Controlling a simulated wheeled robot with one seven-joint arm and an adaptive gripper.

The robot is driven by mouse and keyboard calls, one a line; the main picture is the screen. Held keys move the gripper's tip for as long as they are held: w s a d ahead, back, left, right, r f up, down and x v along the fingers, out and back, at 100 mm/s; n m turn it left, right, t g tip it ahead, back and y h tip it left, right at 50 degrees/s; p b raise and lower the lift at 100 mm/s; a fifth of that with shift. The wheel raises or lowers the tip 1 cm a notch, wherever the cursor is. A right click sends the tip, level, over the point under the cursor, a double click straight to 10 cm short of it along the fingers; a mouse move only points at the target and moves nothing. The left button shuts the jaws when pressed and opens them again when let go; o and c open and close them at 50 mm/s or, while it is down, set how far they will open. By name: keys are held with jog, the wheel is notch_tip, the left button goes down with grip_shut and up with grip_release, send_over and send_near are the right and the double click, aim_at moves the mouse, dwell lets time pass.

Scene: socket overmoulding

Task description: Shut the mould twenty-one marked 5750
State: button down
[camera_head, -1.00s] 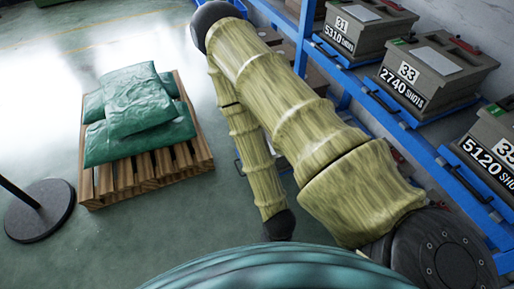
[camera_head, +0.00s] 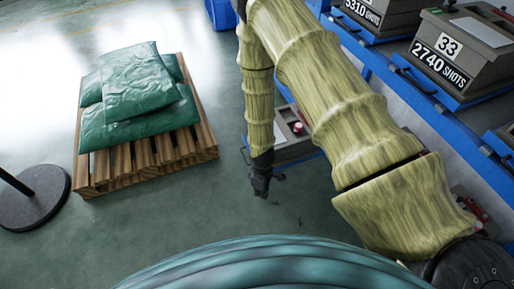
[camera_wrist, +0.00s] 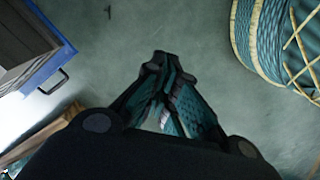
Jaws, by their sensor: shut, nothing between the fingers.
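No mould marked 21 or 5750 can be read in either view. My gripper (camera_head: 260,183) hangs over the bare floor beside the racks, with its fingers together and nothing between them. The fingers also show in the wrist view (camera_wrist: 162,62), closed over the green floor. A grey mould (camera_head: 296,130) on a low blue drawer shows partly behind my arm, with a small red part on it. Its number is hidden. In the wrist view, a grey block on a blue drawer (camera_wrist: 50,70) with a dark handle stands at the upper left.
A mould marked 33, 2740 shots (camera_head: 455,58) sits on a blue rack at the right; another, marked 5310 (camera_head: 375,12), is behind it. Green sacks (camera_head: 140,95) lie on a wooden pallet (camera_head: 150,162) at the left. A round black post base (camera_head: 38,205) stands left. Floor between is clear.

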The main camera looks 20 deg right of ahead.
jog(key=w+d+r+n+h+b, duration=0.1)
jog(key=w+n+h+b, duration=0.2)
jog(key=w, duration=0.7)
jog(key=w+r+n+t+b, duration=0.1)
jog(key=w+n+b, duration=0.3)
jog(key=w, duration=0.6)
jog(key=w+d+r+n+h+b, duration=0.1)
jog(key=w+n+h+b, duration=0.2)
jog(key=w, duration=0.6)
jog(key=d+f+y+b, duration=0.1)
jog(key=d+f+b, duration=0.3)
jog(key=d+f, duration=0.3)
jog(key=shift+w+f+b, duration=0.2)
jog(key=shift+f+b, duration=0.2)
jog(key=shift+f, duration=0.5)
jog(key=shift+d, duration=0.1)
